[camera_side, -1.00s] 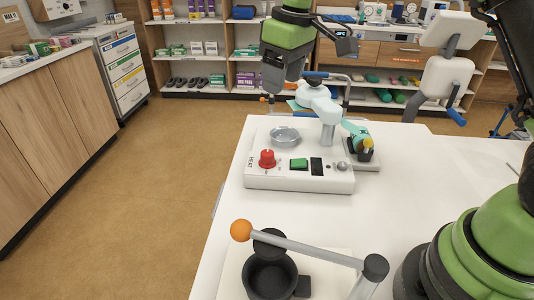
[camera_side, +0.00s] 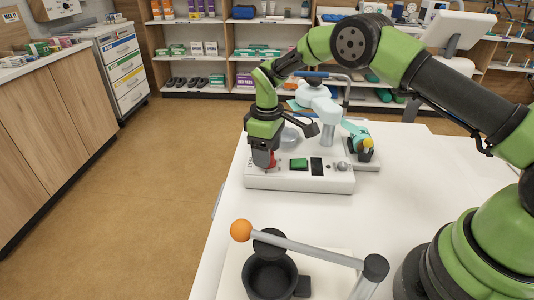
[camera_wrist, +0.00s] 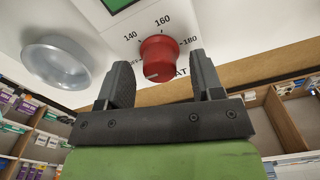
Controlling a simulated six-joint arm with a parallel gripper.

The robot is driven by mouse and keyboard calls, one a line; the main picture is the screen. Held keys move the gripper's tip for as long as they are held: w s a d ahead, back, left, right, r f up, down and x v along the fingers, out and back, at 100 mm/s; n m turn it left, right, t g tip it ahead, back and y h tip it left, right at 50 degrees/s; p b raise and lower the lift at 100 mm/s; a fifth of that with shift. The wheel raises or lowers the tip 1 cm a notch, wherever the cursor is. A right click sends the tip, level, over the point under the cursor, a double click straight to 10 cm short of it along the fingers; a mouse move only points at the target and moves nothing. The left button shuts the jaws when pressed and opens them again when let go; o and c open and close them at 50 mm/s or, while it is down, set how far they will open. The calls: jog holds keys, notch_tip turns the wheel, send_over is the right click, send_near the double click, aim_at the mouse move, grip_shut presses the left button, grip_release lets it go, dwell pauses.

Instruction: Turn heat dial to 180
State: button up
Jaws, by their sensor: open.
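The red heat dial (camera_wrist: 159,57) shows in the wrist view on a white panel marked 140, 160 and 180. A pale mark shows on its lower left side in that view; which number it points to I cannot tell. My gripper (camera_wrist: 160,66) is open, with one black finger on each side of the dial. Contact with the dial is not visible. In the side view my gripper (camera_side: 264,150) comes down from above over the dial (camera_side: 271,160), hiding most of it, at the left end of the white device (camera_side: 300,182).
A metal dish (camera_wrist: 56,62) is close to my fingers. A lever with an orange knob (camera_side: 241,230) stands in front. The white table (camera_side: 430,190) is clear at right.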

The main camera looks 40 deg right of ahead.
jog(key=shift+f, duration=0.65)
jog(key=c, duration=0.9)
